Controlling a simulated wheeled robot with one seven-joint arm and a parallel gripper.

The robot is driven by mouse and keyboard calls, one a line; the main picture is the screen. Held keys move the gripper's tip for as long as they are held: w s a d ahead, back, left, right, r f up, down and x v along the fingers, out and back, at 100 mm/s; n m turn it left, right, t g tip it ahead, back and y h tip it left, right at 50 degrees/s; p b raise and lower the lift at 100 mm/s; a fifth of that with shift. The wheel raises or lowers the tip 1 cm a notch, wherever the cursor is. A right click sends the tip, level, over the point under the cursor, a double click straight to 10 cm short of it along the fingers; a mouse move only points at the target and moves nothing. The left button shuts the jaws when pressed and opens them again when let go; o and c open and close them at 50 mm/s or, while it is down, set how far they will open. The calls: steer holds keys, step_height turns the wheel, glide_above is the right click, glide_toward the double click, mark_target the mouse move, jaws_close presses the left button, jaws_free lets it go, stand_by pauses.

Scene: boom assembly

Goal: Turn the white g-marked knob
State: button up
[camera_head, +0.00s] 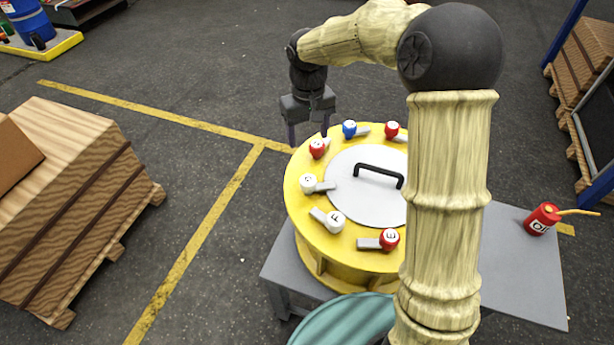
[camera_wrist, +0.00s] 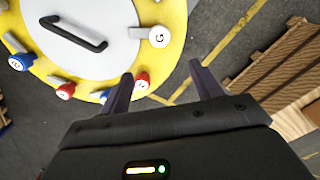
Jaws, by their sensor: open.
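The white G-marked knob (camera_wrist: 159,36) shows clearly in the wrist view, at the rim of the yellow round drum top (camera_wrist: 172,12), just beyond my fingertips. In the head view a white knob (camera_head: 308,183) at the drum's left edge appears to be the same one; its letter is hard to read. A grey lever points from it toward the centre. My gripper (camera_head: 308,138) is open, fingers pointing down, at the drum's far left edge beyond a red knob (camera_head: 317,149). In the wrist view my open gripper (camera_wrist: 161,75) has nothing held between its fingers.
Other knobs ring the drum: a white F knob (camera_head: 336,221), a red E knob (camera_head: 389,238), a blue knob (camera_head: 349,129) and another red knob (camera_head: 392,129). A black handle (camera_head: 379,174) stands on the central lid. A red oil can (camera_head: 542,219) sits on the grey table (camera_head: 515,280).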

steer(key=p, duration=0.3)
glide_toward(308, 179)
step_height(308, 179, down, 10)
steer(key=shift+f, duration=0.1)
stand_by(0.3)
steer(key=shift+s, duration=0.1)
steer(key=c, duration=1)
